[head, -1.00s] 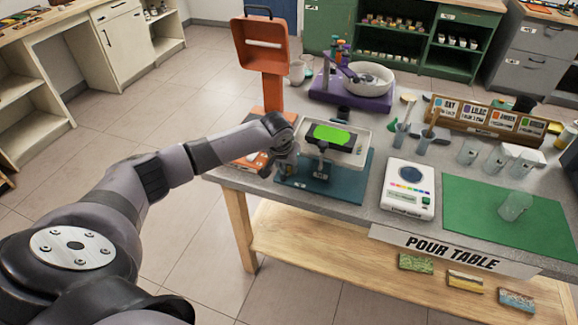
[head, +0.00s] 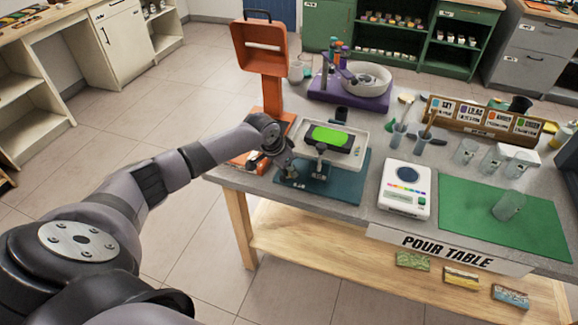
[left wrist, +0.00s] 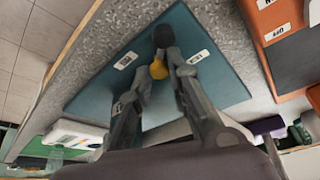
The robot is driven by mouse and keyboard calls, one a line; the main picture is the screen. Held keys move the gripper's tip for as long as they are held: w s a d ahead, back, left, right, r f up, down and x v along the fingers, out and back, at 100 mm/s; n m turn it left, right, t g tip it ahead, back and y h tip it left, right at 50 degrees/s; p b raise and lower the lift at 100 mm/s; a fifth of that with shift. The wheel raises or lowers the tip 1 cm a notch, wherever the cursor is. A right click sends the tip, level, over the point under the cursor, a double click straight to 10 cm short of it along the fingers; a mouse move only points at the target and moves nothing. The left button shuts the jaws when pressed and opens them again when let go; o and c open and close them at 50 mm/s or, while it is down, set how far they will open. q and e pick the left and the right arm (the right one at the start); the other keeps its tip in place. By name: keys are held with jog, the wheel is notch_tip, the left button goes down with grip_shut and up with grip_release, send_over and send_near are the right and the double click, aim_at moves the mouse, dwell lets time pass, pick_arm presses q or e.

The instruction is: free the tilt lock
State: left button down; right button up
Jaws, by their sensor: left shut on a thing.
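The tilting stand has a teal base (head: 330,193) on the pour table, with a pale tray (head: 358,152) above it holding a dark block topped in bright green (head: 330,136). My left gripper (head: 287,172) is low at the left front corner of the base. In the left wrist view, its fingers (left wrist: 159,66) are closed around a small lock lever with a yellow part (left wrist: 158,70). A black round knob (left wrist: 163,37) shows just beyond the fingertips. Two small white labels lie on the base beside it. The fingers hide part of the lever. My right gripper is not visible.
An orange stand (head: 266,75) rises close behind my left wrist. A white scale (head: 406,188) and a green mat (head: 500,220) lie to the right. A purple stand with a white bowl (head: 366,79) is at the back. Several cups stand on the right.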

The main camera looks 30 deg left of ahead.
pick_arm(q)
jog(key=shift+s+d+f+m+g+h+b, duration=0.15)
jog(key=shift+m+h+b, duration=0.1)
jog(key=shift+m, duration=0.5)
jog(key=shift+s+r+m+g+h+b, duration=0.1)
jog(key=shift+m+g+h+b, duration=0.15)
jog(key=shift+m, duration=0.55)
jog(key=shift+s+d+f+m+g+h+b, duration=0.15)
jog(key=shift+m+h, duration=0.15)
jog(key=shift+m, duration=0.45)
jog(key=shift+r, duration=0.15)
jog(key=c, duration=1.5)
grip_release()
jog(key=shift+a, duration=0.1)
jog(key=shift+r, duration=0.1)
jog(key=v, duration=1.1)
jog(key=shift+s+a+r, duration=0.15)
jog(key=shift+s+r, duration=0.05)
jog(key=shift+r, duration=0.15)
